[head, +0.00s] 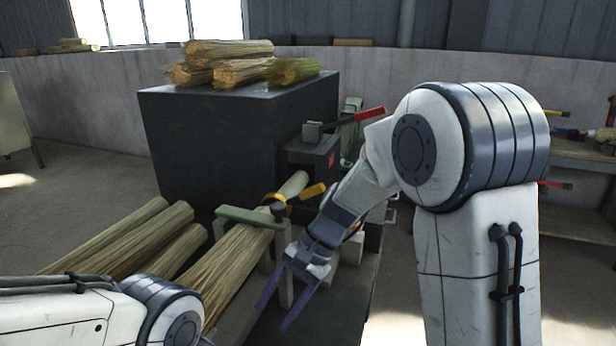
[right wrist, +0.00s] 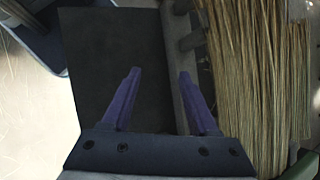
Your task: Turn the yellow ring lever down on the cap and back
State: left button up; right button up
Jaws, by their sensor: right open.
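The yellow lever (head: 307,192) sticks out to the right and slightly up from a yellow ring around the broom's handle, just behind a green clamp bar (head: 248,217). A dark knob (head: 279,209) stands at the bar's right end; I cannot tell which part is the cap. My right gripper (head: 275,316) is open and empty, pointing down in front of the lever and apart from it. In the right wrist view its purple fingers (right wrist: 160,73) are spread over a dark flat surface, with the lever out of sight. My left arm shows at lower left, but its gripper is out of frame.
The clamped broom's bristles (head: 228,268) lie left of my right gripper and show at right in the right wrist view (right wrist: 255,70). More straw bundles (head: 125,240) lie further left. A red-handled lever (head: 369,114) sits behind, beside a big dark block (head: 215,140).

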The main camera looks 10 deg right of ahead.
jog(key=w+d+r+m+t+y+p, duration=0.2)
jog(key=w+d+m+t+y+p, duration=0.1)
jog(key=w+d+m, duration=0.55)
jog(key=m+t+y, duration=0.5)
jog(key=m+t, duration=0.3)
jog(key=t, duration=0.1)
send_near(317, 194)
jog(key=w, duration=0.2)
pick_arm(q)
notch_tip(317, 194, up, 7)
jog(key=p, duration=0.2)
jog(key=shift+f, duration=0.2)
pick_arm(e)
jog(key=x, duration=1)
jog(key=shift+a+f, duration=0.3)
jog(key=shift+f, duration=0.05)
grip_shut()
